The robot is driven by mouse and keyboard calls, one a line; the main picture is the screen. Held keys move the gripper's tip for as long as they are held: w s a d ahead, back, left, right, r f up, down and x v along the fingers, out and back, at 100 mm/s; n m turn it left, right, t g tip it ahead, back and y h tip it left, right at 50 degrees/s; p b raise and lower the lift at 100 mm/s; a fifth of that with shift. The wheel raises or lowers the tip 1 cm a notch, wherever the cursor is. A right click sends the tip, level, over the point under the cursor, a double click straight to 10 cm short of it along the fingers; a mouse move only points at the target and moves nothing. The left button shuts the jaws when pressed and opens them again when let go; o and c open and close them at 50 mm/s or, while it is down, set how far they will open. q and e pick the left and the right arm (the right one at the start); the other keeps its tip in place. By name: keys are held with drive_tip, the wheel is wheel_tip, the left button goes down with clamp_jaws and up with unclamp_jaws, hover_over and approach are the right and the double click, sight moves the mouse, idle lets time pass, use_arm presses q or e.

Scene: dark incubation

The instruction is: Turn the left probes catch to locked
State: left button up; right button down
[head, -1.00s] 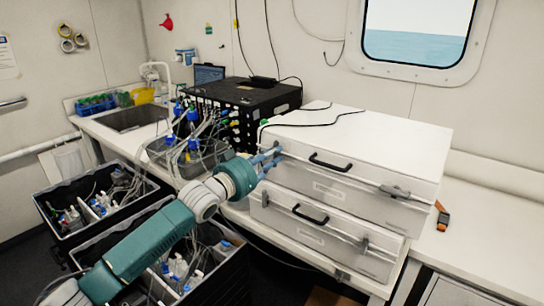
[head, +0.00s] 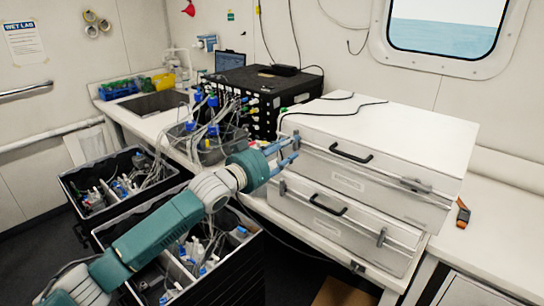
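Two white cases are stacked on the bench, an upper case (head: 350,135) and a lower case (head: 312,233). Their labels are too small to read, so I cannot tell which is the probes case. The lower case has a left catch (head: 283,188) and a right catch (head: 381,237). My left gripper (head: 296,147) has its blue fingers at the upper case's front left end. Whether they are closed on the catch is unclear. My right gripper is not in view.
A black instrument box (head: 262,92) with cables stands behind the cases. Black crates (head: 112,160) of bottles and tubing sit below my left arm. An orange-and-dark tool (head: 462,213) lies on the bench at right, where the surface is mostly clear.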

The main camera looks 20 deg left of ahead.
use_arm(q)
drive_tip(key=v, duration=0.9)
drive_tip(key=shift+s, duration=0.25)
drive_tip(key=shift+a, duration=0.1)
